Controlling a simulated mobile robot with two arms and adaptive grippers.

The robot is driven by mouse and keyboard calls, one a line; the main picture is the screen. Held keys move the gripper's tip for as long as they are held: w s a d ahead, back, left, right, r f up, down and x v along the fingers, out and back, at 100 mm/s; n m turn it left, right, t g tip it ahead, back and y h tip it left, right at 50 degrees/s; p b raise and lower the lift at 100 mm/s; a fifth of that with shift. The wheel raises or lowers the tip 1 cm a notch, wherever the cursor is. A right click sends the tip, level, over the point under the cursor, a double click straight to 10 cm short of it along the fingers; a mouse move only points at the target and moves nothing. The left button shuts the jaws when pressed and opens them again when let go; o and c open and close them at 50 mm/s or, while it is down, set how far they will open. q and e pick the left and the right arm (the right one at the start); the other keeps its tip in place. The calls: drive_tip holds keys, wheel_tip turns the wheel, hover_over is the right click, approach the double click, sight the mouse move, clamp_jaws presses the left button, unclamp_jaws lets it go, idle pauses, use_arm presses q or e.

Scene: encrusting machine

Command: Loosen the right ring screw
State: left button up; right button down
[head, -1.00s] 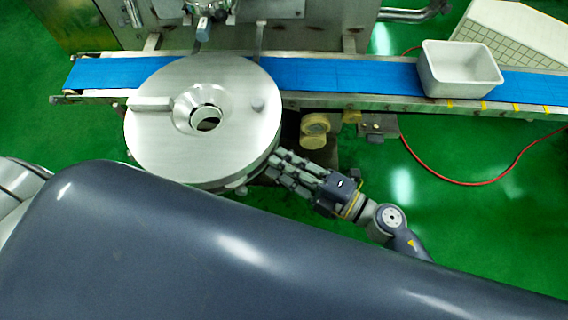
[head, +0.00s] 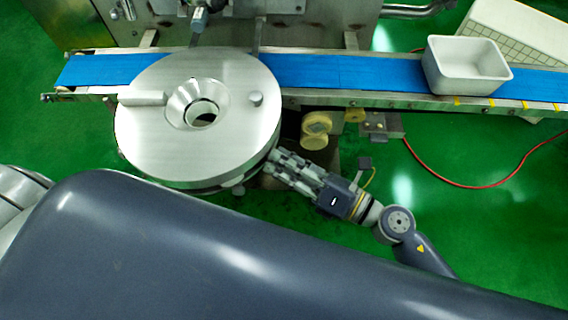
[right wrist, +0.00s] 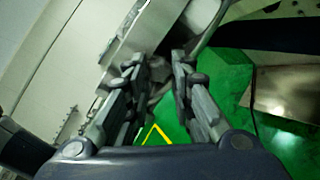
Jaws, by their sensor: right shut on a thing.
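The round steel hopper disc (head: 150,140) of the encrusting machine has a central funnel hole and lies left of centre in the head view. My right gripper (head: 272,164) reaches the lower right side of the disc, under its rim. In the right wrist view my right gripper (right wrist: 161,70) has its two fingers closed around a small grey part at the machine's edge, the right ring screw. The screw is mostly hidden by the fingertips. My left gripper is not in view.
A blue conveyor belt (head: 340,75) runs behind the disc, with a white bin (head: 467,80) on it at the right. Round yellowish knobs (head: 316,124) sit just above my right gripper. A red cable (head: 460,182) lies on the green floor (head: 480,230).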

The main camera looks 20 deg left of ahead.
drive_tip(key=n+b, duration=0.2)
drive_tip(key=n, duration=0.4)
drive_tip(key=shift+f+b, duration=0.15)
drive_tip(key=shift+b, duration=0.25)
drive_tip(key=shift+n, duration=0.3)
drive_tip(key=c, duration=1.4)
unclamp_jaws()
drive_tip(key=shift+d, duration=0.1)
drive_tip(key=v, duration=1.1)
drive_tip(key=shift+d, duration=0.4)
